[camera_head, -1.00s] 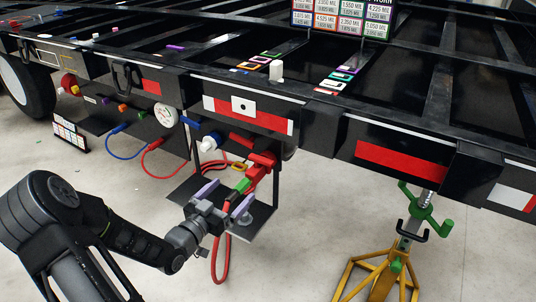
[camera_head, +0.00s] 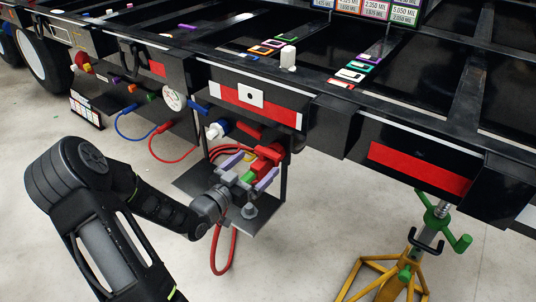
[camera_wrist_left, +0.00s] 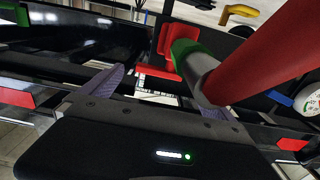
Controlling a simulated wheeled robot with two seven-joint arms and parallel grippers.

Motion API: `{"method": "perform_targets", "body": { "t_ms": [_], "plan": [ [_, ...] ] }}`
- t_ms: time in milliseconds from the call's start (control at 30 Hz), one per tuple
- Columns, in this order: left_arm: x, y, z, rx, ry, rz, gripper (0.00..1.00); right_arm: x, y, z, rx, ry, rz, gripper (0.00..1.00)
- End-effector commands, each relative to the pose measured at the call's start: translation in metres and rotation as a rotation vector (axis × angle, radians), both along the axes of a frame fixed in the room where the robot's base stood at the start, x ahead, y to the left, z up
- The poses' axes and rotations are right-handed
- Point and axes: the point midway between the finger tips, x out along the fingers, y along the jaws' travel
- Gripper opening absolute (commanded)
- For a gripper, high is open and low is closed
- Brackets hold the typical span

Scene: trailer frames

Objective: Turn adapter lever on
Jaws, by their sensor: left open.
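The red adapter (camera_head: 268,157) with a green part (camera_head: 248,177) hangs below the trailer's rear edge in the head view. In the left wrist view, a large red handle or pipe (camera_wrist_left: 265,55), a grey collar (camera_wrist_left: 203,80) and a green ring (camera_wrist_left: 184,55) fill the upper right. I cannot tell surely which piece is the lever. My left gripper (camera_head: 248,169) is open at the adapter, its purple-grey fingers on either side of the green part in the head view. The wrist view shows its spread fingers (camera_wrist_left: 160,97); contact is unclear. My right gripper is not in view.
A black plate (camera_head: 255,222) with a grey knob hangs below, and a red hose (camera_head: 217,255) loops down. A yellow jack stand (camera_head: 385,275) stands at right.

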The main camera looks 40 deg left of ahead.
Motion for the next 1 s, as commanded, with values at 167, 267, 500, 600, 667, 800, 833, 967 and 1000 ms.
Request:
{"method": "perform_targets", "body": {
  "t_ms": [167,267,500,600,667,800,833,967,1000],
  "plan": [
    [0.026,0.000,-0.002,-0.002,-0.002,-0.001,1.00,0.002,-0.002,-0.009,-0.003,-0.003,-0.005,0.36],
    [0.043,0.000,-0.002,-0.002,-0.003,-0.001,1.00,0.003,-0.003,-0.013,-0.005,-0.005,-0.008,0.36],
    [0.065,0.001,-0.001,-0.002,0.000,0.000,1.00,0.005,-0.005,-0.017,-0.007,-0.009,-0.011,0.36],
    [0.066,0.001,0.000,-0.002,0.001,0.001,1.00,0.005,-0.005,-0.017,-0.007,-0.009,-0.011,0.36],
    [0.066,0.001,0.000,-0.002,0.001,0.001,1.00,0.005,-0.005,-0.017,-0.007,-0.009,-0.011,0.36],
    [0.066,0.001,0.000,-0.002,0.001,0.001,0.98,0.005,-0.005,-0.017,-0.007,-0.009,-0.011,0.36],
    [0.066,0.001,0.000,-0.002,0.001,0.001,0.95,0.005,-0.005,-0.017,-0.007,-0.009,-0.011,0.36],
    [0.066,0.001,0.000,-0.002,0.001,0.001,0.84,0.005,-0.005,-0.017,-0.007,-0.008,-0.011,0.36],
    [0.066,0.001,0.000,-0.002,0.001,0.001,0.81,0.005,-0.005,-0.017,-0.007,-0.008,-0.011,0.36]
  ]
}}
